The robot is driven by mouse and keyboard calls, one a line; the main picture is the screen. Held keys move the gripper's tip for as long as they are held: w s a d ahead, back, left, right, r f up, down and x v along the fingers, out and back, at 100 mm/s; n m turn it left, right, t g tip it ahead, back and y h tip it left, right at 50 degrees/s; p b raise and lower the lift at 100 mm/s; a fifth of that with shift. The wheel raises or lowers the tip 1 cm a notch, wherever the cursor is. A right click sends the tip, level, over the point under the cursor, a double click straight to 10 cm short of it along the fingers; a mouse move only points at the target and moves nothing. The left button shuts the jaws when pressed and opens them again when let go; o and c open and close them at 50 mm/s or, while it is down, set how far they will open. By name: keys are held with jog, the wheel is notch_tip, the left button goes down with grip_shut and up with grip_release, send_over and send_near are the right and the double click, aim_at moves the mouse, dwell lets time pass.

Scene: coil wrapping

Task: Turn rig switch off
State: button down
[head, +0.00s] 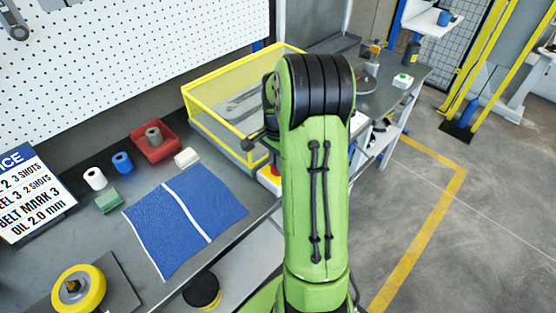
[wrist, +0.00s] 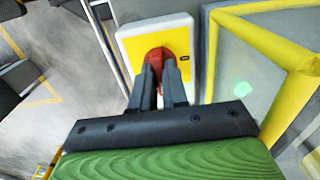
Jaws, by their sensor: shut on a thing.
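The rig switch (wrist: 156,54) is a red knob on a yellow plate (wrist: 133,42) with a white border, in the upper middle of the wrist view. A small dark label (wrist: 185,58) is beside it. My gripper (wrist: 160,75) is shut on the red knob, with its two dark fingers on either side of it. The fingers hide the lower part of the knob, and I cannot tell which way it is turned. In the head view, part of the switch (head: 271,172) shows low beside my green arm. My gripper is hidden behind the arm there.
A yellow-framed guard enclosure (head: 215,130) stands just left of the switch in the head view; its yellow frame (wrist: 265,40) is to the right in the wrist view. A blue mat (head: 190,220), red tray (head: 160,153) and spools are on the bench.

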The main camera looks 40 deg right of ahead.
jog(key=shift+n, duration=0.3)
jog(key=n, duration=0.3)
jog(key=shift+r+n, duration=0.1)
jog(key=shift+n, duration=0.2)
jog(key=n, duration=0.4)
jog(key=shift+n+p, duration=0.3)
jog(key=n, duration=0.4)
jog(key=shift+n, duration=2.5)
jog(key=shift+w, duration=0.1)
jog(key=c, duration=1.1)
grip_release()
jog(key=shift+c, duration=0.2)
